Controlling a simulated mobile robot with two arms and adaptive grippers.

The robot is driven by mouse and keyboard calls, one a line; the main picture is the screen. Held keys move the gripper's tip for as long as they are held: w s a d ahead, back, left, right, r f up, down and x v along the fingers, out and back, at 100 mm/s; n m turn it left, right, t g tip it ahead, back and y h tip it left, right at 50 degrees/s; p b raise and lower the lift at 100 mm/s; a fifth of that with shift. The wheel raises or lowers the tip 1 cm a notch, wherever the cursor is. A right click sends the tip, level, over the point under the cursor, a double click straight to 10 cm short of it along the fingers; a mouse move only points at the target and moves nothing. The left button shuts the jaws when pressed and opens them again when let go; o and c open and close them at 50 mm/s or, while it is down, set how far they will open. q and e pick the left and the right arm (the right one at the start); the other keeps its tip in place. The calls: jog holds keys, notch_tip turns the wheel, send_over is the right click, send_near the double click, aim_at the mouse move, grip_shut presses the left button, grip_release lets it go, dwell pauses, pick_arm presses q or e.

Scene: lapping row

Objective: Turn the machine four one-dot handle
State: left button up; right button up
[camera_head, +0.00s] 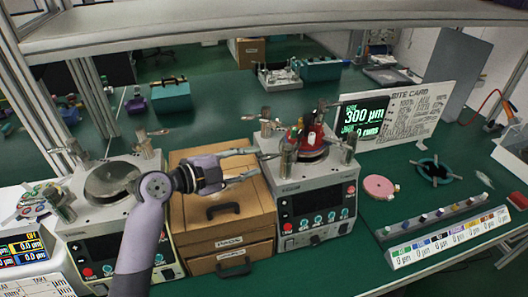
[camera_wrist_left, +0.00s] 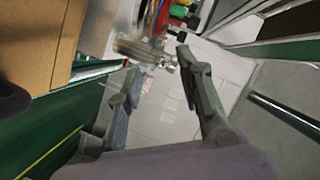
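Two lapping machines show in the head view, one at left (camera_head: 85,222) and one at right (camera_head: 313,192). Each has metal posts with small cross handles around its top. I cannot read a machine number or make out dots on any handle. My left gripper (camera_head: 250,163) is open and empty, pointing right at the near left post (camera_head: 288,158) of the right machine. In the left wrist view the open fingers (camera_wrist_left: 155,82) have a metal post and handle (camera_wrist_left: 145,50) just beyond their tips, apparently not gripped. My right gripper is out of view.
A brown drawer cabinet (camera_head: 222,211) stands between the machines, beneath my left gripper. A red part (camera_head: 312,130) sits atop the right machine. A lit display (camera_head: 365,114), a pink disc (camera_head: 379,187) and a labelled rack (camera_head: 448,238) are to the right. A shelf (camera_head: 250,22) crosses overhead.

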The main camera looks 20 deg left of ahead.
aim_at(264, 157)
pick_arm(q)
jog(key=p+x, duration=0.1)
jog(key=x, duration=0.3)
jog(key=shift+w+d+r, duration=0.1)
jog(key=shift+w, duration=0.05)
jog(key=shift+w+d+p, duration=0.15)
jog(key=shift+w+p, duration=0.05)
jog(key=shift+p, duration=0.1)
jog(key=shift+w, duration=0.1)
jog(key=c, duration=0.7)
grip_shut()
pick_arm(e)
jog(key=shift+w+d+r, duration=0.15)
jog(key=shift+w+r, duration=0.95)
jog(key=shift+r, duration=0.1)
pick_arm(q)
jog(key=shift+d+f, duration=0.1)
jog(key=shift+f, duration=0.15)
